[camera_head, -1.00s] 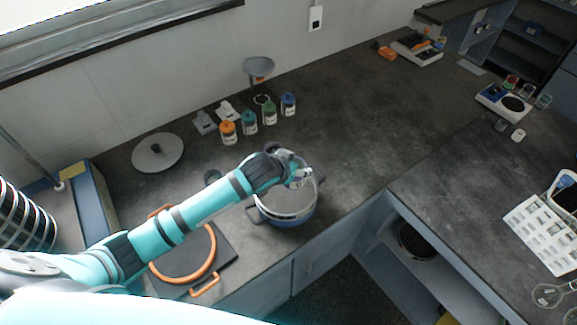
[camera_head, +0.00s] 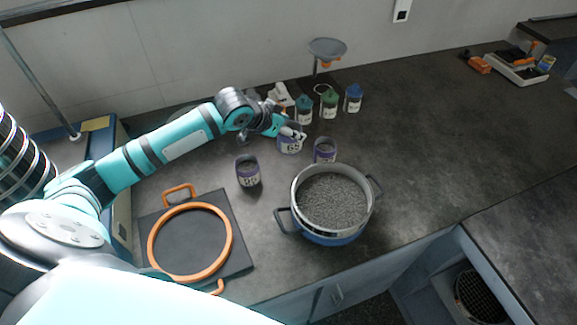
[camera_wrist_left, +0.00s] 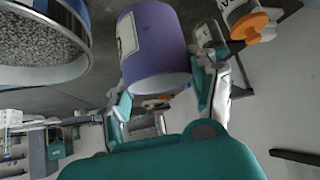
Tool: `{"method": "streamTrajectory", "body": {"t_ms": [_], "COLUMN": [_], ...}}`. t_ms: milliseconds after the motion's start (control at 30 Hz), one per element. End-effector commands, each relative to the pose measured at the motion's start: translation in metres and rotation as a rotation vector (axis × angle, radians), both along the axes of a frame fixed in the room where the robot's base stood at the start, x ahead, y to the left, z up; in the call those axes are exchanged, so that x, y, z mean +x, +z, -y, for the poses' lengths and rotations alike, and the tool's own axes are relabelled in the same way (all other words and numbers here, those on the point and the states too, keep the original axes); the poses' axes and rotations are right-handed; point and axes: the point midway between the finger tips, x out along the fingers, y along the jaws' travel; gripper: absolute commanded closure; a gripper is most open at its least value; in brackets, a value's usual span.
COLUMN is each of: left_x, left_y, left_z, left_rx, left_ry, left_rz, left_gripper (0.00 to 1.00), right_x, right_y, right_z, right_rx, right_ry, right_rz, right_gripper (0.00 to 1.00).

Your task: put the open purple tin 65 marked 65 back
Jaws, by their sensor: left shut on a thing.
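The purple tin (camera_head: 291,144), its label seeming to read 65, is in my left gripper (camera_head: 284,131) at the back of the bench, left of the pot. In the left wrist view the purple tin (camera_wrist_left: 155,45) sits between the two fingers of the left gripper (camera_wrist_left: 170,85), which is shut on it. Whether the tin touches the bench is not clear. Two other open purple tins stand near: one (camera_head: 248,172) to the front left, one (camera_head: 324,150) to the right. My right gripper is not in view.
A blue-rimmed pot (camera_head: 333,237) full of grey granules stands in front. Teal (camera_head: 304,110), green (camera_head: 329,104) and blue (camera_head: 353,99) lidded tins stand behind. An orange ring (camera_head: 228,243) lies on a dark plate at left.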

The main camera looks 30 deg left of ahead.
Motion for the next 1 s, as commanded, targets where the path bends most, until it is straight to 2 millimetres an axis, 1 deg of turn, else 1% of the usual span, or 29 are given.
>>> {"method": "streamTrajectory", "body": {"t_ms": [33, 100, 200, 300, 467, 633, 700, 1000], "left_x": [-0.001, -0.002, -0.001, -0.001, -0.001, -0.001, -0.001, -0.001], "left_y": [-0.010, -0.023, -0.041, -0.052, -0.064, -0.088, -0.093, -0.096], "left_z": [0.000, 0.000, 0.000, 0.000, 0.000, 0.000, 0.000, 0.000], "left_rx": [0.000, -0.001, -0.001, -0.001, 0.001, 0.000, 0.000, 0.002], "left_ry": [0.000, -0.001, 0.001, 0.001, -0.001, 0.001, -0.001, -0.001], "left_rz": [-0.008, -0.008, -0.007, -0.004, -0.004, -0.005, -0.003, -0.003], "left_gripper": [0.82, 0.82, 0.82, 0.82, 0.82, 0.82, 0.82, 0.82], "right_x": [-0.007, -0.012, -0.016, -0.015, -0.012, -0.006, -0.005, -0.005], "right_y": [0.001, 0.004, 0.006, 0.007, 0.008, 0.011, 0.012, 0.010], "right_z": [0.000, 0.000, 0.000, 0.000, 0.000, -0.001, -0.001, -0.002], "right_rx": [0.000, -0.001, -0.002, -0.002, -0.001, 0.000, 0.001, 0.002], "right_ry": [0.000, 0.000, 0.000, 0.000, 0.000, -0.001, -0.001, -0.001], "right_rz": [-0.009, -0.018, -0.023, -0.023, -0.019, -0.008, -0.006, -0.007], "right_gripper": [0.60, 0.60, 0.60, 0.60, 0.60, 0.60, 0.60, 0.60]}}
